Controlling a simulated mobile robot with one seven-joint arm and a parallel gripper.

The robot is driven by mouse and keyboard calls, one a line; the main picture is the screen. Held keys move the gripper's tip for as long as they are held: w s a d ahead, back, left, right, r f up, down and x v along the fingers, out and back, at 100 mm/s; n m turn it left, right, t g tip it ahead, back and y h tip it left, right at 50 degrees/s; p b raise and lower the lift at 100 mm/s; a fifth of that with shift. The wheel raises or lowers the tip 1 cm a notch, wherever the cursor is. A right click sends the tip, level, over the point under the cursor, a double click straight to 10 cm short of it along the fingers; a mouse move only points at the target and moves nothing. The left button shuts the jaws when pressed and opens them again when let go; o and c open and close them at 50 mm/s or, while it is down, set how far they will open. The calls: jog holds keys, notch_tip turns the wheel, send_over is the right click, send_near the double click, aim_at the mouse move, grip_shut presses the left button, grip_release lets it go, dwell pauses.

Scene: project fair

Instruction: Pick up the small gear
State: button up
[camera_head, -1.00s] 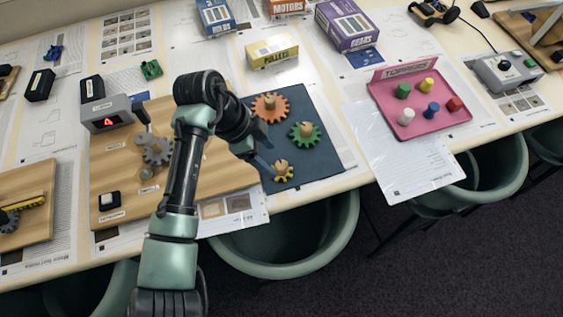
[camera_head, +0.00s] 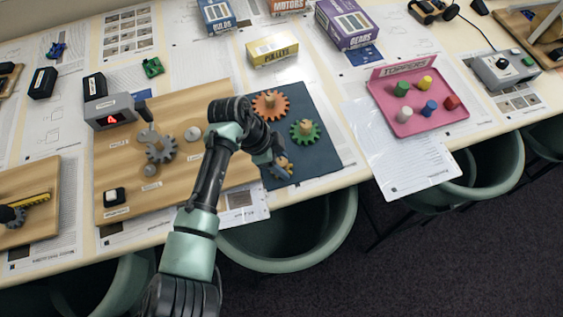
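The small yellow gear (camera_head: 288,168) sits near the front edge of the dark blue mat (camera_head: 322,172), with a wooden-coloured knob on top. My gripper (camera_head: 279,168) is right at the small gear, pointing down over it and hiding part of it. Whether the fingers touch the gear, or are open or shut, cannot be made out. A larger orange gear (camera_head: 271,104) and a medium green gear (camera_head: 304,131) lie behind it on the same mat.
A wooden board (camera_head: 118,170) with grey gears lies left of the mat. A yellow box (camera_head: 273,49) stands behind it. A pink tray (camera_head: 430,122) with several coloured pieces is at right. The table's front edge is close to the mat, with chairs below.

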grip_shut()
jog(key=shift+r, duration=0.1)
